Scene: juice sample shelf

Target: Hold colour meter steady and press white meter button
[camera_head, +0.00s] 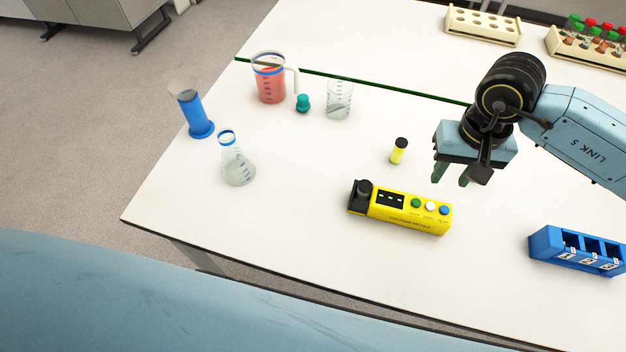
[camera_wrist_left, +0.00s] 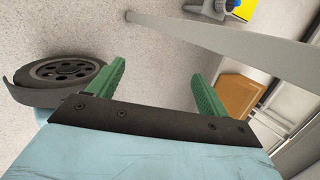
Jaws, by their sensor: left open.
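The colour meter (camera_head: 412,219) is a yellow box with a black end on its left, lying on the white table in the head view. A green, a white and a blue button sit on its right part. The white meter button (camera_head: 430,206) is the middle one and is uncovered. My right gripper (camera_head: 452,174) hangs above and behind the meter's right part, apart from it, with its green fingers spread and nothing between them. My left gripper (camera_wrist_left: 157,72) shows only in the left wrist view, open and empty over the floor, away from the meter.
A small yellow vial with a black cap (camera_head: 399,151) stands behind the meter. A blue rack (camera_head: 542,246) is at the right. A flask (camera_head: 237,170), a blue cylinder (camera_head: 193,115), a red-filled jug (camera_head: 270,82) and a beaker (camera_head: 340,100) stand at the left.

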